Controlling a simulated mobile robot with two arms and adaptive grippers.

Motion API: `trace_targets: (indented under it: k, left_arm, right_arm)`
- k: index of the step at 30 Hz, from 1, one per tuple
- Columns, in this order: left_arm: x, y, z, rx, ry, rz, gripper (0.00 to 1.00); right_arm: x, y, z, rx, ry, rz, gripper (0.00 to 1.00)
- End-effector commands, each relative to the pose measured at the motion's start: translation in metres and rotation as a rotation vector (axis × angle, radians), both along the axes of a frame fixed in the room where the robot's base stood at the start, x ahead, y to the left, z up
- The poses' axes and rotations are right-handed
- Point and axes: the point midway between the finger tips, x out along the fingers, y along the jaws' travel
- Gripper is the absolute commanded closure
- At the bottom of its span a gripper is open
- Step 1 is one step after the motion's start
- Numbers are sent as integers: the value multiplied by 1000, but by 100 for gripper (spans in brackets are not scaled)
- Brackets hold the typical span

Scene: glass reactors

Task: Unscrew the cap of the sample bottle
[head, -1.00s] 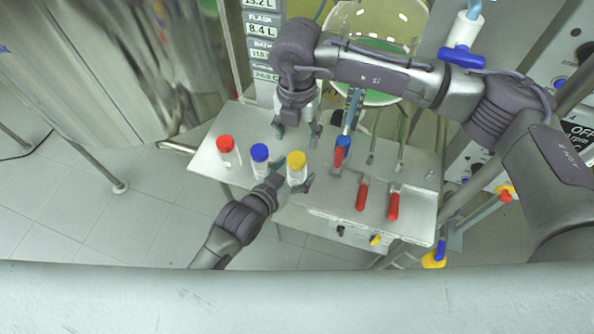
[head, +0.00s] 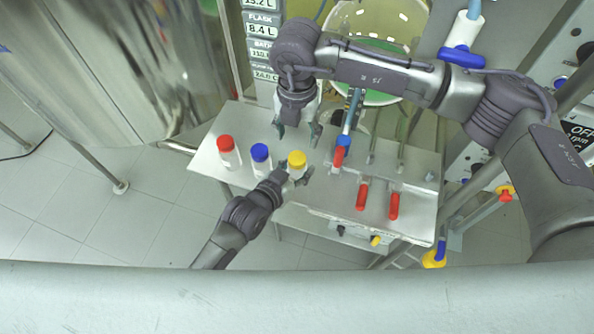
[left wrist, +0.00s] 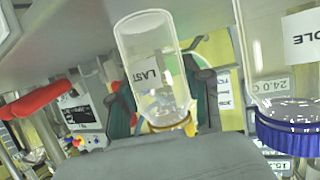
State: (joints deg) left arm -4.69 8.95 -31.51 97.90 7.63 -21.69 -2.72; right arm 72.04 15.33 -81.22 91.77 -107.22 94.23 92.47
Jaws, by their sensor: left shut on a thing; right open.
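A clear bottle with a yellow cap (head: 297,159) stands upright on the metal shelf, to the right of two other bottles. My left gripper (head: 294,177) is shut on this bottle from the front, below its cap. In the left wrist view the bottle (left wrist: 150,55) appears upside down between the fingers, with a label whose visible letters read "LAST". Its yellow cap (left wrist: 172,123) is partly hidden by the gripper body. My right gripper (head: 297,130) is open and empty, pointing down just behind and above the yellow cap, apart from it.
Bottles with a red cap (head: 226,143) and a blue cap (head: 260,152) stand to the left on the shelf (head: 213,169). A glass vessel (head: 375,25) is behind.

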Motion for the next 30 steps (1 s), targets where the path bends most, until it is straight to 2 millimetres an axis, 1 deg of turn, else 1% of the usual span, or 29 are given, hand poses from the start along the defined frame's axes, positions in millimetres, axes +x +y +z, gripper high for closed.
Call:
trace_targets:
  k: [4, 7, 8, 15, 18, 20, 23, 25, 30]
  left_arm:
    - [0, 0, -1, 1, 1, 0, 100]
    - [0, 0, -1, 1, 1, 0, 100]
    - [0, 0, -1, 1, 1, 0, 100]
    - [0, 0, -1, 1, 2, 0, 100]
    - [0, 0, -1, 1, 2, 0, 100]
    - [0, 0, -1, 1, 2, 0, 100]
    - [0, 0, -1, 1, 2, 0, 100]
    - [0, 0, -1, 1, 2, 0, 100]
    - [0, 0, -1, 1, 2, 0, 100]
  right_arm:
    - [0, 0, 0, 0, 0, -8, 37]
    - [-1, 1, -1, 2, 0, -82, 37]
    - [-1, 2, 0, 3, 1, -121, 37]
    - [-1, 2, -1, 4, 2, -550, 37]
    - [0, 1, -1, 1, 2, -686, 37]
    - [0, 1, -1, 1, 2, -740, 37]
    - [0, 0, -7, -2, 2, -785, 37]
    - [0, 0, -14, -2, 3, -792, 37]
    - [0, -1, -41, -3, 3, -789, 37]
